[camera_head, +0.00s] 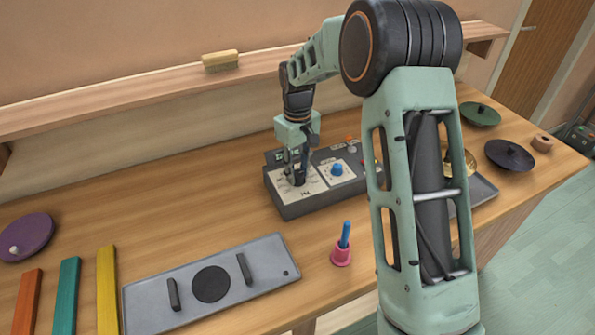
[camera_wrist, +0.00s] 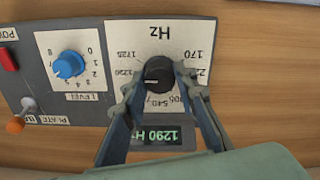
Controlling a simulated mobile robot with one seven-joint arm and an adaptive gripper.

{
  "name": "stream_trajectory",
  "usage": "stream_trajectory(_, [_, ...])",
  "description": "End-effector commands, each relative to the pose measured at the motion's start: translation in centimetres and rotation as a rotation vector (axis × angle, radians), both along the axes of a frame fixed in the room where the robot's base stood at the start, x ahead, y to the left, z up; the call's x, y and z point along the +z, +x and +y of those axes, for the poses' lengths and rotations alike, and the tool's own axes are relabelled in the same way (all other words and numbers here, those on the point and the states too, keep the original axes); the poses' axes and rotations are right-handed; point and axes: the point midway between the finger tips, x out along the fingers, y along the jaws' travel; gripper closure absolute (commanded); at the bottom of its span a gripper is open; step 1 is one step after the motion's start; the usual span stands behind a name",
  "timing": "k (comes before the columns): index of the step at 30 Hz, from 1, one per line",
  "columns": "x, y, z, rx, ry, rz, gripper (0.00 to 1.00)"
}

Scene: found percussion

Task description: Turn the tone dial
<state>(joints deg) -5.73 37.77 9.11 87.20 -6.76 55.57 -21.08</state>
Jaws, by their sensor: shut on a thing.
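The tone dial (camera_wrist: 159,73) is a black knob on a white Hz scale plate (camera_wrist: 188,28) in the wrist view. My gripper (camera_wrist: 157,80) reaches over it, with one finger on each side, shut on the knob. A small green display (camera_wrist: 158,134) below the dial reads 1290 Hz. In the head view, my gripper (camera_head: 298,175) points down onto the left part of the grey control box (camera_head: 312,205), and the dial is mostly hidden behind the fingers.
A pink bell with a blue handle (camera_head: 341,250) and a grey plate (camera_head: 160,312) stand in front. A yellow block (camera_head: 220,61) lies on the shelf.

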Motion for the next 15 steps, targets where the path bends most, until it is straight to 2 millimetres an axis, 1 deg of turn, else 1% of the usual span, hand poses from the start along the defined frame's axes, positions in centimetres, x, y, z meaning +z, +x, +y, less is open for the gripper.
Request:
stream_trajectory(11, [0.04,0.00,0.01,-0.004,0.000,0.000,0.98])
stream_trajectory(12, [0.04,0.00,0.01,-0.003,0.000,0.000,0.69])
stream_trajectory(15, [0.04,0.01,0.01,-0.003,0.000,0.000,0.58])
